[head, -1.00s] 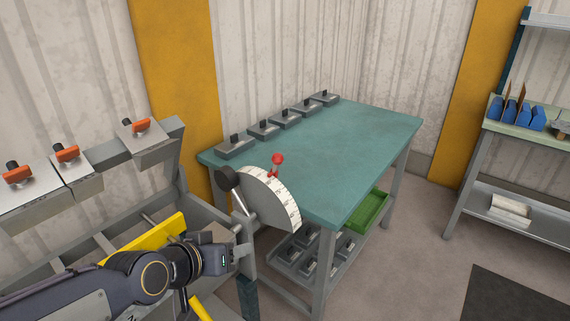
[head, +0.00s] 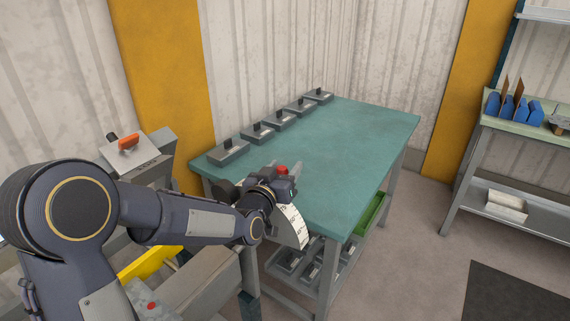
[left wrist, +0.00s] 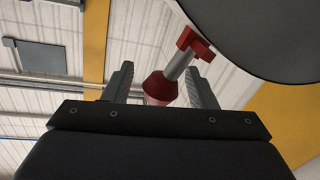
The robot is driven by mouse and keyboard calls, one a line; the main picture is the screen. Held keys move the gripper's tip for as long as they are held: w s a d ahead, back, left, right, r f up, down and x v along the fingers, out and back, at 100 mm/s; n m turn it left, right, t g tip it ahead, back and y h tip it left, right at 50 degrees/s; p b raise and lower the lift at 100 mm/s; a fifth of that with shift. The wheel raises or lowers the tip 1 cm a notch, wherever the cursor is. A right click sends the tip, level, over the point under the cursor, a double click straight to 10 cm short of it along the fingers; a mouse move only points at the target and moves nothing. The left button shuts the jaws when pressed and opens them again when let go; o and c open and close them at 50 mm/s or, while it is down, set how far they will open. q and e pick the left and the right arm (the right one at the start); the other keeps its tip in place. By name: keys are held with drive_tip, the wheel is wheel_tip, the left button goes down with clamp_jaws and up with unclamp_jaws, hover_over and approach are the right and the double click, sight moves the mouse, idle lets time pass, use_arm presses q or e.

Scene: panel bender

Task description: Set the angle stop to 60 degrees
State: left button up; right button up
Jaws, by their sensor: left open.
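The angle dial (head: 293,228), a half-round plate with a white scale rim, stands at the bender's near end, mostly hidden behind my left arm. Its marks are too small to read. The red-knobbed stop (head: 282,169) shows only as a bit of red at my left gripper (head: 287,178). In the left wrist view, the stop's red knob (left wrist: 160,88) lies between the two open fingers of the left gripper (left wrist: 160,76). A metal shaft runs from the knob to a red clamp beside the dark dial plate (left wrist: 275,30). Contact with the fingers cannot be told. My right gripper is not in view.
A green-topped table (head: 340,150) stands just behind the dial, with a row of grey blocks (head: 265,132) along its back edge. A green tray (head: 374,215) sits below. The bender frame (head: 205,278) is under my arm.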

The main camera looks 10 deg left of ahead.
use_arm(q)
drive_tip(key=shift+w, duration=0.5)
drive_tip(key=shift+c, duration=0.4)
clamp_jaws()
drive_tip(key=shift+s+d+f, duration=0.1)
